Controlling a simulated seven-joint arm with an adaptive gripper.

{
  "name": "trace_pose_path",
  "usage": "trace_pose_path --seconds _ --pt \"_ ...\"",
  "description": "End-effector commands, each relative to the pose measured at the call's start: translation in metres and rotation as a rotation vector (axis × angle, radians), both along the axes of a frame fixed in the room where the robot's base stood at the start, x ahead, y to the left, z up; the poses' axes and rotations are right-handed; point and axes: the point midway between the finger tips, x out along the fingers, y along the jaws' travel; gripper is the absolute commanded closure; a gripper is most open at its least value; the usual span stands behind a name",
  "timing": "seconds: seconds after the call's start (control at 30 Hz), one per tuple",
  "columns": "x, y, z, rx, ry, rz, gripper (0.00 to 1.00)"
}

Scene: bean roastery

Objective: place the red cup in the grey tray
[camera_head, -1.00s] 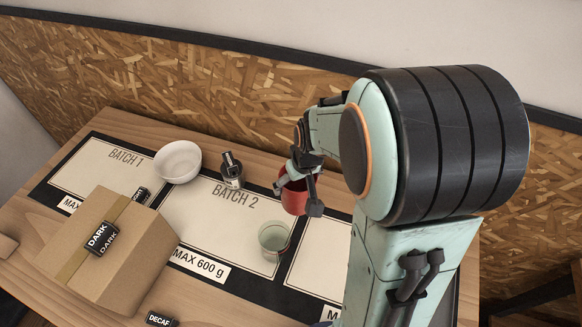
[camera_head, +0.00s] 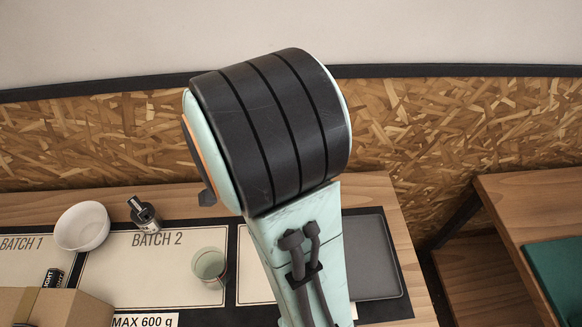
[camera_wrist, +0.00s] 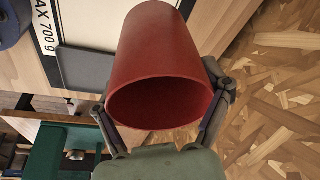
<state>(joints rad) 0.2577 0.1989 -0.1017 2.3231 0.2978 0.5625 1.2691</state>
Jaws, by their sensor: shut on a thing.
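The red cup (camera_wrist: 160,50) fills the middle of the wrist view, its open mouth toward the camera. My gripper (camera_wrist: 163,98) is shut on the cup, with a finger at each side. In the head view my arm hides the cup and nearly all of the gripper. The grey tray (camera_head: 375,255) lies flat on the table's right part, its left side hidden behind my arm. Part of the tray (camera_wrist: 84,68) also shows beyond the cup in the wrist view, to the left. The cup appears apart from the tray, above table height.
A translucent green cup (camera_head: 209,268), a white bowl (camera_head: 83,226), a small dark-and-silver item (camera_head: 143,211) and a cardboard box (camera_head: 55,308) stand left of my arm. A second table (camera_head: 520,205) with a green surface (camera_head: 560,275) stands right, across a gap.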

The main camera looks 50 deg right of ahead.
Motion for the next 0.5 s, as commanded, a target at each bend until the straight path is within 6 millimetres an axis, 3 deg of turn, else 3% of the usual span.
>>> trace_pose_path --seconds 0.1,0.2,0.3,0.5 --pt "-0.039 -0.037 -0.006 0.001 0.003 -0.418 0.63" --pt "-0.077 -0.062 -0.010 0.000 0.001 -0.719 0.63" --pt "-0.113 -0.080 -0.014 0.000 0.000 -0.922 0.63" --pt "-0.171 -0.097 -0.020 -0.001 -0.003 -1.132 0.63"
